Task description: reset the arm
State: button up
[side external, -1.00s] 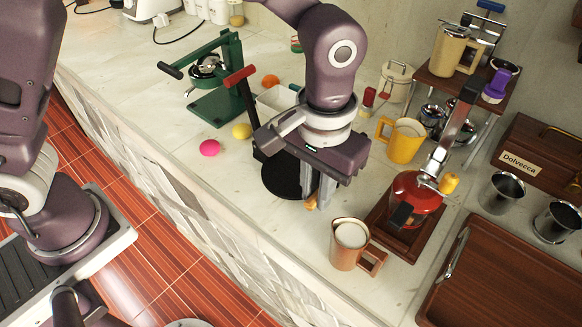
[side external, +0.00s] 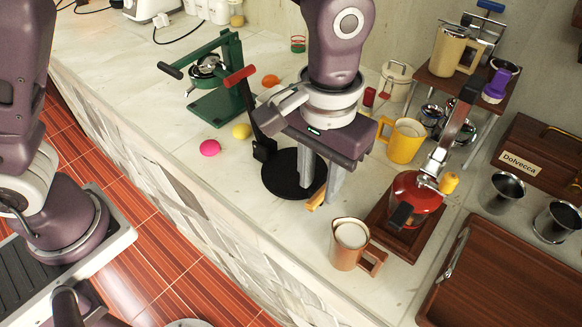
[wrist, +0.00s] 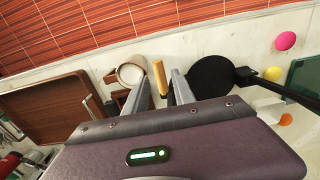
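My gripper (side external: 318,193) is above the counter beside a black round pan (side external: 280,183). Its two fingers are spread apart with nothing held between them. A small yellow-brown wooden piece (side external: 316,199) lies on the counter below the fingers, next to the pan. In the wrist view, the wooden piece (wrist: 160,77) shows between the open fingertips of my gripper (wrist: 161,74), and the pan (wrist: 210,77) is just to their right. Part of the pan is hidden behind the fingers in the side view.
A copper-coloured cup (side external: 345,250) with white contents stands close in front. A red-based lever press (side external: 415,192) and a yellow mug (side external: 405,142) stand to the right. A green press (side external: 222,105), a pink ball (side external: 210,148) and a yellow ball (side external: 241,131) are to the left.

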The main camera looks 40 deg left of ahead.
jog(key=shift+r, duration=1.05)
jog(key=s+a+r+t, duration=0.1)
jog(key=s+a+r, duration=0.2)
jog(key=a+r, duration=0.3)
jog(key=s+a+r+t, duration=0.2)
jog(key=a+r, duration=0.2)
jog(key=a, duration=0.5)
jog(key=s+a+t, duration=0.2)
jog(key=s+a, duration=0.5)
jog(key=s, duration=0.2)
jog(key=shift+s+f+t, duration=0.3)
jog(key=shift+s+f, duration=0.1)
jog(key=shift+f, duration=0.05)
